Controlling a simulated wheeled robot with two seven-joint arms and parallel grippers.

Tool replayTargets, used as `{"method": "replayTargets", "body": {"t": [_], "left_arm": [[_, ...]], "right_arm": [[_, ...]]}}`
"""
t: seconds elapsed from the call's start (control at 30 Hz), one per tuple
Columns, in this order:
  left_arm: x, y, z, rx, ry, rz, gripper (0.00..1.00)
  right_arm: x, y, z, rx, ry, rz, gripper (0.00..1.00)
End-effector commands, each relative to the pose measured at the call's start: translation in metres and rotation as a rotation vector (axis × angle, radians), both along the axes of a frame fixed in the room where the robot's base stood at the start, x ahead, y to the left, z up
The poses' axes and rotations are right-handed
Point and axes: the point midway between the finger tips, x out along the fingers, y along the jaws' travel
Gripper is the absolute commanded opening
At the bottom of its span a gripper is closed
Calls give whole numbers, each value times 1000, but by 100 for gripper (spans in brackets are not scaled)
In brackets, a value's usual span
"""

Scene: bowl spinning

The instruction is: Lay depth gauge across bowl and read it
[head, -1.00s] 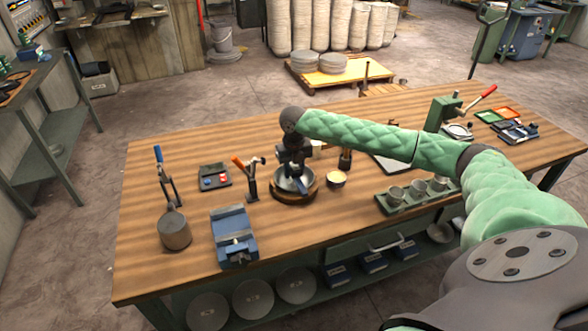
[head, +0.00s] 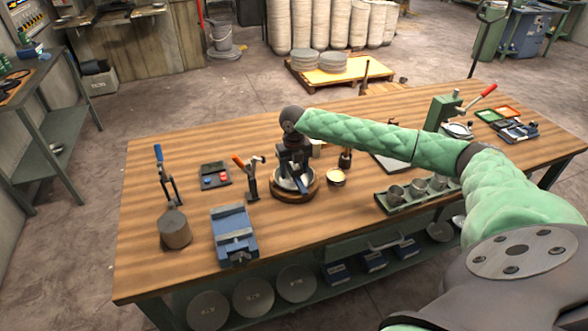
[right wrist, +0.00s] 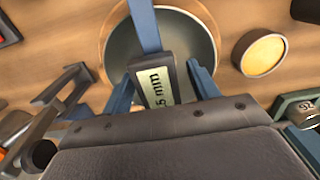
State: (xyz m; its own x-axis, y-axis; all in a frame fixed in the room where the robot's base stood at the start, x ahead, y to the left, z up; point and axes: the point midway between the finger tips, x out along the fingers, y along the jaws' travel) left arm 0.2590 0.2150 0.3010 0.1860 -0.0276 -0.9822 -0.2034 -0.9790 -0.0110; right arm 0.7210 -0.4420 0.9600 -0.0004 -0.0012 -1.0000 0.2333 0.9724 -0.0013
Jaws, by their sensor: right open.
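The bowl (right wrist: 190,42) is round and grey inside, with a wooden ring around it. In the head view the wooden ring (head: 297,197) sits near the middle of the bench, under my right gripper (head: 295,182). The depth gauge (right wrist: 157,88) shows in the right wrist view as a blue bar crossing over the bowl, with a dark-framed pale display. The display is partly hidden; "5 mm" can be read on it. My right gripper (right wrist: 160,85) is open, its blue fingers on either side of the display. I cannot tell whether they touch it. My left gripper is not in view.
A blue vise (head: 234,235) is at the front left and a green cup rack (head: 415,193) at the right.

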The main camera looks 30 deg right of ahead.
Motion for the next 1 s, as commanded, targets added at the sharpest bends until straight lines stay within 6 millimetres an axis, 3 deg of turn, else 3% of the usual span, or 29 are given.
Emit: {"method": "replayTargets", "body": {"t": [0.23, 0.43, 0.63, 0.73, 1.0], "left_arm": [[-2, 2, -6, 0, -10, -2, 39], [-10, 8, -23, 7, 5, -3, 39], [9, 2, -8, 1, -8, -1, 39], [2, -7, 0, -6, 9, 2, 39], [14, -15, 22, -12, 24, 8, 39]], "right_arm": [[0, 0, 0, 0, 0, 0, 60], [0, 0, 6, 0, -1, 0, 60], [1, 0, 20, 1, -2, 0, 60], [1, 0, 28, 0, -3, 0, 60], [1, 0, 61, 0, -3, 0, 60]]}}
